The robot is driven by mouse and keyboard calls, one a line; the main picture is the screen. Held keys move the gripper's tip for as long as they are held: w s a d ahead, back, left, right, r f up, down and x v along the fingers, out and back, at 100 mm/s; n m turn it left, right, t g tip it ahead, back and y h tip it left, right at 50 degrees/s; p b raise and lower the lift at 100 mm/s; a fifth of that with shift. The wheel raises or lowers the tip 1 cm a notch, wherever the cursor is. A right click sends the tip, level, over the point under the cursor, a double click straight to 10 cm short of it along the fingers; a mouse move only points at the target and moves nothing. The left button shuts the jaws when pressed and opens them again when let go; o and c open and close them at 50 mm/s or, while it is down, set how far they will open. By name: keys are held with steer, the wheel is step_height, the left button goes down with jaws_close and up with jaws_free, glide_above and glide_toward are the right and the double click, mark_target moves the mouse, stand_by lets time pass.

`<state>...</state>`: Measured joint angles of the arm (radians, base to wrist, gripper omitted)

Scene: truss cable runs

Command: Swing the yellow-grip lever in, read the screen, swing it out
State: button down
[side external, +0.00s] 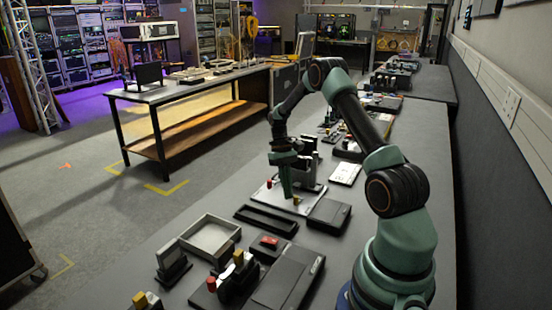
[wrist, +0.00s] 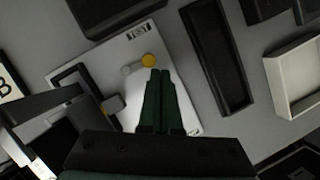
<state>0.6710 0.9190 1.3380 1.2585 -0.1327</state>
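A white plate marked TEST (wrist: 184,106) lies on the bench and carries a short grey lever (wrist: 130,69) with a round yellow grip (wrist: 149,60). In the side view the yellow grip (side external: 297,200) shows at the plate's right part. My gripper (wrist: 159,70) points down over the plate, its two green fingers together with nothing seen between them. The fingertips appear right beside the yellow grip; whether they touch it I cannot tell. In the side view my gripper (side external: 288,199) is just left of the grip. No lit screen reading can be made out.
A dark upright frame (wrist: 68,75) stands at the plate's left in the wrist view. A long black tray (wrist: 220,70) and a pale open tray (wrist: 275,85) lie to the right. A flat black box (side external: 328,214) lies close by. Several fixtures crowd the near bench.

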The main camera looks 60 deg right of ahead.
steer(key=shift+s+a, duration=0.3)
steer(key=shift+s, duration=0.2)
steer(key=shift+s+a, duration=0.25)
steer(key=shift+s, duration=0.2)
steer(key=shift+d, duration=0.1)
stand_by(0.9)
steer(key=shift+w+d, duration=0.35)
steer(key=shift+d, duration=0.5)
steer(key=shift+r, duration=0.15)
step_height(320, 180, up, 9)
steer(key=w+a, duration=0.2)
steer(key=shift+w+a, duration=0.15)
steer(key=shift+w, duration=0.25)
steer(key=shift+g, duration=0.3)
